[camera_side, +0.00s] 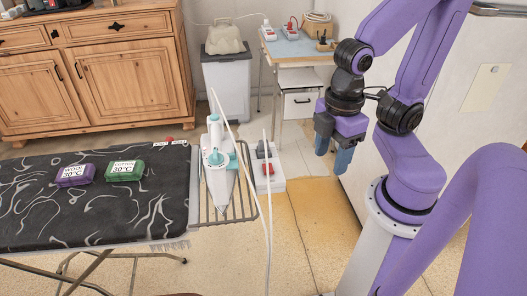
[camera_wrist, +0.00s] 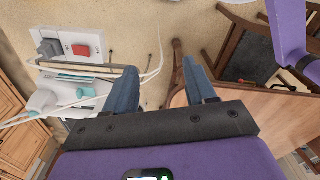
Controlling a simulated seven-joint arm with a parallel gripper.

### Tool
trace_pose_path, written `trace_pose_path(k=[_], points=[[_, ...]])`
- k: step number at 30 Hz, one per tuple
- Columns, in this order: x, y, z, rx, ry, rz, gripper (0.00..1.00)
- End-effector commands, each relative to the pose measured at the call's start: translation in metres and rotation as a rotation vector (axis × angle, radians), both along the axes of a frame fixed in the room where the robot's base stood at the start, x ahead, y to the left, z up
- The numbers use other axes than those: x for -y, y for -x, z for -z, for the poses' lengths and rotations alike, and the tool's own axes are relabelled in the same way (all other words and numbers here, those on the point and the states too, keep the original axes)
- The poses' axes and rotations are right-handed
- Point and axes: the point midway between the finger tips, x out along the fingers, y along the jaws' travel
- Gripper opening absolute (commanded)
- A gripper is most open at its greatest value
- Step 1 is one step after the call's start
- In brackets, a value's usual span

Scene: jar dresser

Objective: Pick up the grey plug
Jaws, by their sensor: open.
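A grey plug (camera_side: 263,150) sits in a white socket block (camera_side: 277,184), beside a red switch (camera_side: 268,169), just right of the iron's rack. In the wrist view the plug (camera_wrist: 50,48) is at the upper left, on the socket plate with the red switch. My gripper (camera_side: 332,155) is open and empty, its blue fingers pointing down, to the right of the plug and apart from it.
A white and teal iron (camera_side: 216,155) with a pale cord stands on a wire rack at the ironing board's (camera_side: 110,215) end. A purple block (camera_side: 76,175) and a green block (camera_side: 125,170) lie on the board. A small table (camera_side: 292,50) stands behind.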

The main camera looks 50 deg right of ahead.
Motion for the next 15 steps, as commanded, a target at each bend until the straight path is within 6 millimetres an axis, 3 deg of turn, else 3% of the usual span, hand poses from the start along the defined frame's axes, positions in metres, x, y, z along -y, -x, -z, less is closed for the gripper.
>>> trace_pose_path(k=[8, 15], points=[[0.006, -0.006, 0.007, -0.063, 0.027, 0.121, 0.55], [0.024, -0.023, 0.029, -0.292, 0.072, 0.541, 0.55]])
